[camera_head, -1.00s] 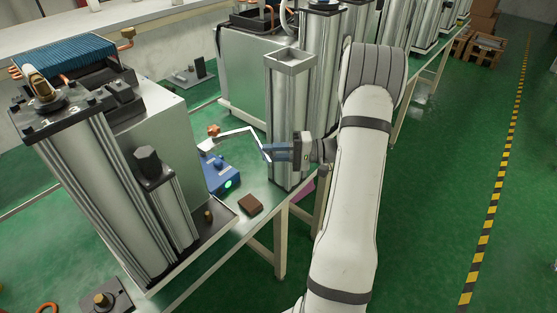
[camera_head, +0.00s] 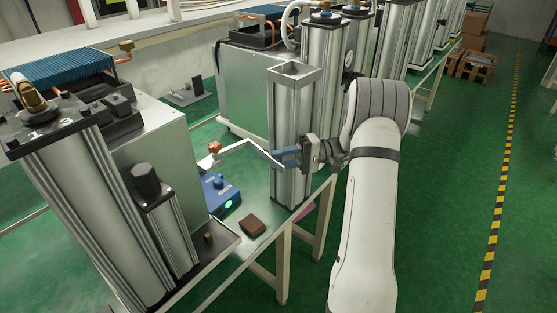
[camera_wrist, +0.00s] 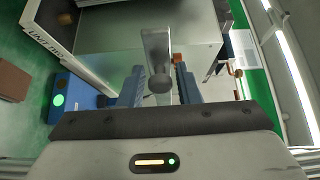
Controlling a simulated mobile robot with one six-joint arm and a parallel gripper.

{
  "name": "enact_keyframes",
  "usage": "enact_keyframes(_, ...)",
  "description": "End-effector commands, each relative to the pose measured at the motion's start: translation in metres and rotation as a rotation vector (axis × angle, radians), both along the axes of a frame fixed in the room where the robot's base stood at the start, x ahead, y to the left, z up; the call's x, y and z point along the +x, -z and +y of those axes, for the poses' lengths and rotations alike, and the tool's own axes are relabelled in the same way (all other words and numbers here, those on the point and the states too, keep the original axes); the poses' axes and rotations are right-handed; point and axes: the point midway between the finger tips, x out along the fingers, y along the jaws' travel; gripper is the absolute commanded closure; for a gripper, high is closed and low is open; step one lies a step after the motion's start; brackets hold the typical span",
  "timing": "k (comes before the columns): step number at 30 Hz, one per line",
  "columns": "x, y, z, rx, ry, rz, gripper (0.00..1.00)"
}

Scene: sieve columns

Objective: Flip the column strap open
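The strap (camera_head: 240,147) is a thin pale bent bar beside the grey square column (camera_head: 288,120). It runs from near an orange knob (camera_head: 214,147) to the column's lower front. My gripper (camera_head: 285,156) has blue fingers and reaches in from the right at the column's lower part, by the strap's near end. In the wrist view a pale bar with a rounded end (camera_wrist: 160,83) lies between my two fingers, which stand apart with narrow gaps beside it. I cannot tell whether either finger touches it.
A blue box with a green light (camera_head: 222,195) and a brown block (camera_head: 252,225) lie on the bench left of the column. A tall cylinder unit (camera_head: 90,205) stands at the left. More cylinders (camera_head: 320,70) stand behind.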

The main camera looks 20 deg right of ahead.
Motion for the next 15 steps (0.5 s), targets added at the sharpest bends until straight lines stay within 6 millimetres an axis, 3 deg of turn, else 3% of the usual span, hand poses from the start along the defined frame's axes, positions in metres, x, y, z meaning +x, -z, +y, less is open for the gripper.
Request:
enact_keyframes(10, 0.000, 0.001, 0.001, 0.000, -0.004, 0.000, 0.62)
enact_keyframes(15, 0.000, 0.003, -0.018, -0.001, -0.002, -0.002, 0.62)
